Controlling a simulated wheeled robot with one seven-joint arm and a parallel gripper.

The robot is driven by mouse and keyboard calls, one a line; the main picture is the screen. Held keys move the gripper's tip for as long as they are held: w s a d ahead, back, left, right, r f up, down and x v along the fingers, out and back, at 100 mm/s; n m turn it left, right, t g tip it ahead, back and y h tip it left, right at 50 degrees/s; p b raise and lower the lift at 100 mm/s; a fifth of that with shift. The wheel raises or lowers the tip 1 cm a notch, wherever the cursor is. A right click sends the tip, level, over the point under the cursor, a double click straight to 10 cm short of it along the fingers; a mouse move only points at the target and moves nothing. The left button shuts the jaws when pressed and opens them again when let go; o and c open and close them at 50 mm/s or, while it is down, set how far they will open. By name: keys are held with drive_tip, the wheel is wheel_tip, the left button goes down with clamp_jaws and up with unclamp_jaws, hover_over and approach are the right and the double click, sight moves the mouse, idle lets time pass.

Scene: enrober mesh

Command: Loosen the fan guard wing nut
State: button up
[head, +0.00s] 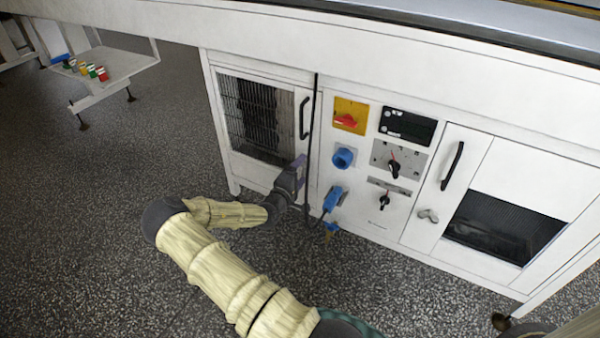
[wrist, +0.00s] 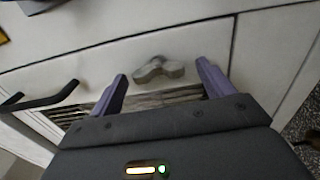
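A grey metal wing nut (wrist: 158,70) sits on a white door panel in the wrist view. It lies ahead of my gripper (wrist: 161,72), between its two purple fingers, with a gap on each side. The fingers are spread apart and hold nothing. In the head view my gripper (head: 297,170) is at the lower right of the left door, and hides that nut. A second, similar wing nut (head: 428,215) shows on the right door, below its handle. Whether the fingertips reach the depth of the nearer nut, I cannot tell.
The left door has a black handle (head: 304,117) and a dark grille (head: 257,115). A blue plug (head: 333,199), a blue socket (head: 343,158) and a hanging black cable (head: 313,140) are just right of my gripper. Switches fill the middle panel.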

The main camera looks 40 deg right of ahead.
drive_tip(key=p+v, duration=0.4)
drive_tip(key=v, duration=1.3)
drive_tip(key=shift+a, duration=0.2)
drive_tip(key=shift+s+p, duration=0.15)
drive_tip(key=shift+p, duration=0.15)
